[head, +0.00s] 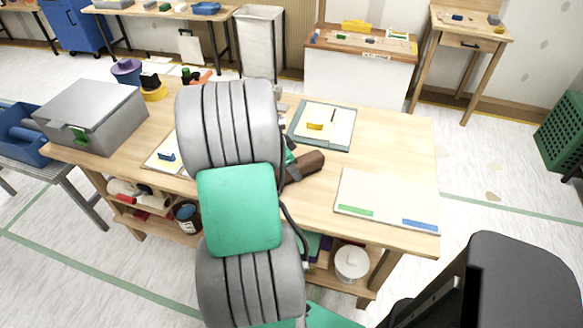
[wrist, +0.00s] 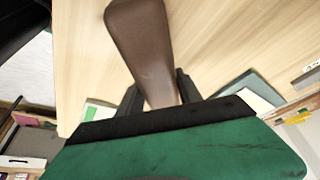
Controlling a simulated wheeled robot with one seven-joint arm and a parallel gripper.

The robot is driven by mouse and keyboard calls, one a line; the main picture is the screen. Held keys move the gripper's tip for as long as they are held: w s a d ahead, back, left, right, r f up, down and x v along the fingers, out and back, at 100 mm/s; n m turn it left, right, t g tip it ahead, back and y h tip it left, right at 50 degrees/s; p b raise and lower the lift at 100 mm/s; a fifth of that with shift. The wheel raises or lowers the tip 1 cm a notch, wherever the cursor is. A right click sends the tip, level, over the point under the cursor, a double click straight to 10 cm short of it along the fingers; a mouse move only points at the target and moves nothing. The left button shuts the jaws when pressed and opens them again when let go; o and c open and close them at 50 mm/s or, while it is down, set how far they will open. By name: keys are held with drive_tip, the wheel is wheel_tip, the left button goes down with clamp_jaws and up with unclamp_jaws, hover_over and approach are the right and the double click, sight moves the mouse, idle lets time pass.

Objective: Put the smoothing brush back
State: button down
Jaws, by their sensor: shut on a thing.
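In the wrist view my gripper (wrist: 156,84) has its two black fingers on either side of a brown object (wrist: 140,40), which looks like the smoothing brush, and is shut on it. The brown object also shows in the head view (head: 304,167), just right of my arm over the middle of the table. Its far end and my fingers are largely hidden there by my arm. I cannot tell whether it touches the tabletop.
The wooden table (head: 400,150) carries a grey box (head: 90,112) at the left, a grey-green mat with a yellow tool (head: 315,126) at the back, and a pale board (head: 385,200) with green and blue strips at the right. Bare wood lies between mat and board.

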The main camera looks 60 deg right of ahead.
drive_tip(key=c, duration=0.8)
unclamp_jaws()
drive_tip(key=shift+f, duration=0.1)
drive_tip(key=v, duration=1.1)
drive_tip(key=shift+r, duration=0.3)
drive_tip(key=shift+w+a+r, duration=0.15)
drive_tip(key=shift+a+r, duration=0.05)
drive_tip(key=shift+r, duration=0.2)
drive_tip(key=w+a+n+t, duration=0.1)
drive_tip(key=w+a+n, duration=0.35)
drive_tip(key=a, duration=0.35)
drive_tip(key=w+a+n+t+y, duration=0.1)
drive_tip(key=w+a+n+t, duration=0.15)
drive_tip(key=a+n, duration=0.35)
drive_tip(key=w+a+n+t, duration=0.1)
drive_tip(key=w+a+n, duration=0.35)
drive_tip(key=a, duration=0.45)
drive_tip(key=s+a+f+n+y, duration=0.1)
drive_tip(key=a+n+y, duration=0.1)
drive_tip(key=a+n, duration=0.45)
drive_tip(key=s+a+f+n+y, duration=0.15)
drive_tip(key=a+n, duration=0.25)
drive_tip(key=a, duration=0.6)
drive_tip(key=shift+t+h, duration=0.35)
drive_tip(key=shift+t, duration=0.3)
wheel_tip(320, 180, up, 5)
drive_tip(key=p, duration=0.3)
drive_tip(key=shift+w+r+p, duration=0.1)
drive_tip(key=shift+w+p, duration=0.05)
drive_tip(key=shift+p, duration=0.2)
